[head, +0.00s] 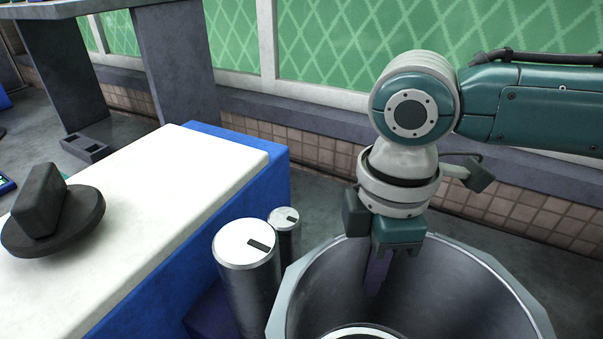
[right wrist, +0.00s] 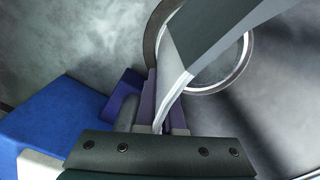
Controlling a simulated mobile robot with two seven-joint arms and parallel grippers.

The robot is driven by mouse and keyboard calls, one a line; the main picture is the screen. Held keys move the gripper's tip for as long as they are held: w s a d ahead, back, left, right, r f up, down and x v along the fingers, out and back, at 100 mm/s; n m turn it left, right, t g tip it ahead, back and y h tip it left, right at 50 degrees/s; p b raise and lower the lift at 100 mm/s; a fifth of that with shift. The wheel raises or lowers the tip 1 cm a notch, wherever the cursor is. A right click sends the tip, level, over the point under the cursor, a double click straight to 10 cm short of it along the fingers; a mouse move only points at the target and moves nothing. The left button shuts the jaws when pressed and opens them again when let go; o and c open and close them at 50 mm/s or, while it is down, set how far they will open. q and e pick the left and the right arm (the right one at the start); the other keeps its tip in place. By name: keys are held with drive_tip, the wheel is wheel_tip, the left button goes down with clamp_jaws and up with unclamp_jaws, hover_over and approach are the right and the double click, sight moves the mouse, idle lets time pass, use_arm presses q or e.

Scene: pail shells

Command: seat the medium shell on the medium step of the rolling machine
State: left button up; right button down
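A wide, open metal shell (head: 455,285) with a pale, flat-sided rim fills the lower right of the head view; I take it for the medium shell. Its wall also shows in the right wrist view (right wrist: 215,30). My right gripper (head: 378,272) points down at the shell's far rim, one purple finger inside the wall. In the right wrist view the fingers (right wrist: 163,112) lie on either side of the rim, closed on it. A pale ring (head: 362,333) shows low inside the shell; the step beneath is not clear. My left gripper is out of view.
Two upright steel cylinders, a larger one (head: 246,275) and a smaller one (head: 286,232), stand just left of the shell. A white-topped blue table (head: 150,190) bears a dark disc with a block (head: 50,215). A low wall runs behind.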

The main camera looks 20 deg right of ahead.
drive_tip(key=shift+r+p, duration=0.1)
drive_tip(key=shift+p, duration=0.3)
idle(1.0)
drive_tip(key=shift+f, duration=0.3)
idle(0.5)
drive_tip(key=shift+f+b, duration=0.55)
drive_tip(key=shift+f, duration=0.35)
drive_tip(key=c, duration=1)
unclamp_jaws()
drive_tip(key=shift+o, duration=0.2)
wheel_tip(320, 180, up, 10)
drive_tip(key=shift+f+p, duration=0.1)
drive_tip(key=shift+p, duration=0.2)
